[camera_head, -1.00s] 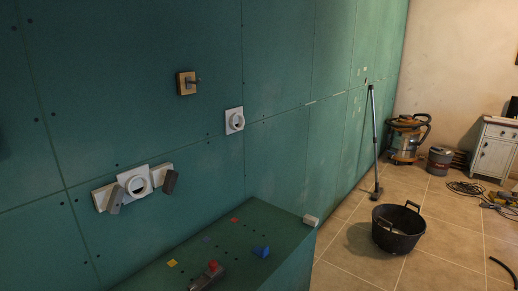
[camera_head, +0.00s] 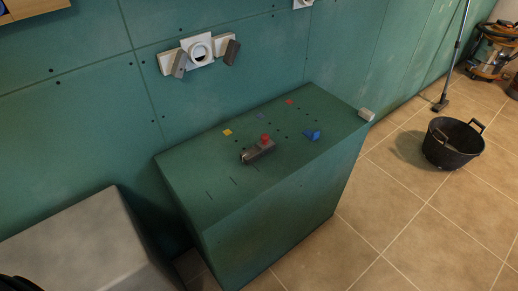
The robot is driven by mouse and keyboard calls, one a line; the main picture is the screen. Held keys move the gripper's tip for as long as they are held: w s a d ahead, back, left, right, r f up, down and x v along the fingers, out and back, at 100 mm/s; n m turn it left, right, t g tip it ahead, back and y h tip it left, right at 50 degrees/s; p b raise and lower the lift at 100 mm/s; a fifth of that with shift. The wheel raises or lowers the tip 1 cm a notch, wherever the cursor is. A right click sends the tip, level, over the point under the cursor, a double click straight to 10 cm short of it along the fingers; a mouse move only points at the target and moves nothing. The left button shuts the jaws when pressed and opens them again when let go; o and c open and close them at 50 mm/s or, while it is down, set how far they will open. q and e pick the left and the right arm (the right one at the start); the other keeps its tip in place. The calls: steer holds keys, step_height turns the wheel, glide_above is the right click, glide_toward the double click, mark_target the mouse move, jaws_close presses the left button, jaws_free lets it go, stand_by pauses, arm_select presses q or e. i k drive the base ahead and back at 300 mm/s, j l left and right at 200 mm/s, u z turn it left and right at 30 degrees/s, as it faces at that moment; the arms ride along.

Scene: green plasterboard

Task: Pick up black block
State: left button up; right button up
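A dark grey to black block (camera_head: 259,152) lies on top of the green box (camera_head: 270,216), left of the top's middle. A small red block (camera_head: 265,139) sits on or just behind it; I cannot tell which. A blue block (camera_head: 312,134) stands further right on the same top. Neither gripper can be made out in the head view. A black shape at the bottom left corner is too cut off to identify.
The green wall behind carries a white round fitting (camera_head: 199,48) with grey blocks beside it. Flat yellow (camera_head: 227,132) and red (camera_head: 290,101) squares mark the box top. A white block (camera_head: 366,114) is at its right edge. A black bucket (camera_head: 452,144) stands on the tiled floor.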

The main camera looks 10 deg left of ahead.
mark_target(254, 153)
steer(key=i+l, duration=0.25)
steer(key=i+l+u, duration=0.1)
steer(key=i+l, duration=0.15)
steer(key=l, duration=0.2)
steer(key=i+l, duration=0.2)
steer(key=l, duration=0.15)
steer(key=i+l+u, duration=0.1)
steer(key=i+l, duration=0.15)
steer(key=l, duration=0.1)
